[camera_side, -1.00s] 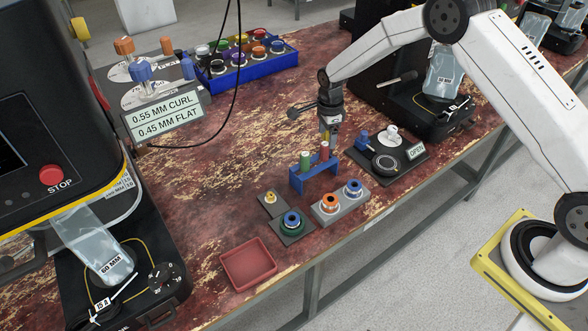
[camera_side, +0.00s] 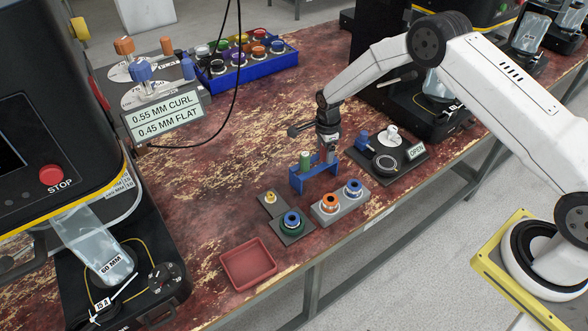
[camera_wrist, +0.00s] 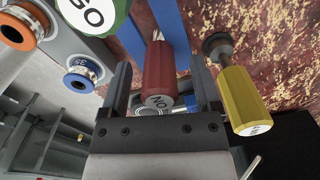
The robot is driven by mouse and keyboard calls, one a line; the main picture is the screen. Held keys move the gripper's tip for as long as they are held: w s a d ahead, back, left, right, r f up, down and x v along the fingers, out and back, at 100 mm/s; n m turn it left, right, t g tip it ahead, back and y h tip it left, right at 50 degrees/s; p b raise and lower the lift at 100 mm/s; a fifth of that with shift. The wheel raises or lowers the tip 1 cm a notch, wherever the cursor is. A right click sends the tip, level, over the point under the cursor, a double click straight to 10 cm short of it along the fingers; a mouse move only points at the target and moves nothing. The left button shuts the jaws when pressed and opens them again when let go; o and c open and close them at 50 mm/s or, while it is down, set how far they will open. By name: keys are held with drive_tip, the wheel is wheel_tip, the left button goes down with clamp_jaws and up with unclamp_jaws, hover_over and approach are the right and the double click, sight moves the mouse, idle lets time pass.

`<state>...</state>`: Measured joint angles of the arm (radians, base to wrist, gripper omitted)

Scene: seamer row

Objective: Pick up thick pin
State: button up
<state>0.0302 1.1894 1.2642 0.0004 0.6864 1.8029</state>
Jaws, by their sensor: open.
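A red-handled pin (camera_wrist: 160,72) stands between the two open fingers of my gripper (camera_wrist: 162,84) in the wrist view. I cannot tell whether the fingers touch it. A green-handled pin (camera_side: 305,160) stands at the left of the blue rack (camera_side: 299,184). Its round end also shows at the top left of the wrist view (camera_wrist: 92,12). My gripper (camera_side: 328,157) is low over the rack's right end and hides most of the red handle in the side view. A yellow-handled pin (camera_wrist: 240,98) is outside the right finger. The frames do not show which pin is thick.
A grey block (camera_side: 327,213) with orange and blue rings stands in front of the rack. A dark gauge base (camera_side: 385,162) with an OPEN sign is close on the right. A red tray (camera_side: 248,264) is empty.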

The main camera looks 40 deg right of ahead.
drive_tip(key=shift+f, duration=0.25)
idle(0.3)
clamp_jaws()
drive_tip(key=shift+r, duration=0.15)
drive_tip(key=shift+r, duration=4.85)
